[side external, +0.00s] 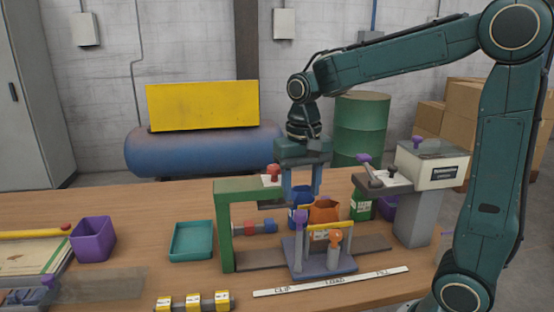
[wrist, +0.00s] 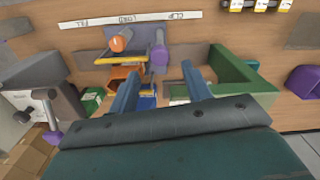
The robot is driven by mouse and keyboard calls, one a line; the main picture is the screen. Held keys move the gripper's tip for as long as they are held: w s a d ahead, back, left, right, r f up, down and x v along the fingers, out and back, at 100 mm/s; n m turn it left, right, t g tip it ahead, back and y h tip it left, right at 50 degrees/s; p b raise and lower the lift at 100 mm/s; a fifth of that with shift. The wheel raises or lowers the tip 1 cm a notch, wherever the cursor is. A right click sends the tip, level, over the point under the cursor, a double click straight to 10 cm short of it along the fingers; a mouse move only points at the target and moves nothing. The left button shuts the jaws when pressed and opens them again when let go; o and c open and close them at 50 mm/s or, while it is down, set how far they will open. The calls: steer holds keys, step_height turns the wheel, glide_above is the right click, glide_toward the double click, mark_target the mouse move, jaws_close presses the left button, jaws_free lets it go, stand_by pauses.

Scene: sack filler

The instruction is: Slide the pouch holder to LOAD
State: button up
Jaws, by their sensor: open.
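The pouch holder (side external: 322,265) is a grey-blue sliding base with a purple-knobbed post, an orange-knobbed post and a yellow bar. In the wrist view the holder (wrist: 148,36) lies between the words LOAD and CLIP. An orange pouch-like piece (side external: 323,211) shows right behind the yellow bar; I cannot tell if the holder grips it. My gripper (side external: 303,194) is open and empty, pointing down above and behind the holder. Its two fingers (wrist: 161,72) are apart in the wrist view.
A green frame (side external: 228,222) stands at the left end of the rail, and a grey filler machine (side external: 418,185) at the right. Blue (side external: 297,217) and green (side external: 361,206) containers stand behind the holder. A teal tray (side external: 192,241) and purple bin (side external: 93,239) lie left.

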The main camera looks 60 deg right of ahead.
step_height(320, 180, up, 8)
steer(key=shift+r, duration=0.2)
steer(key=shift+s, duration=0.15)
stand_by(0.4)
steer(key=s+a+f+n+t, duration=0.1)
steer(key=s+f+n+t, duration=0.1)
steer(key=s, duration=0.5)
steer(key=s+a+f+n+t, duration=0.2)
steer(key=s+f+n+t, duration=0.1)
steer(key=s, duration=0.4)
steer(key=shift+s+a+f+n+t, duration=0.25)
steer(key=shift+f+n, duration=0.3)
steer(key=shift+n, duration=0.45)
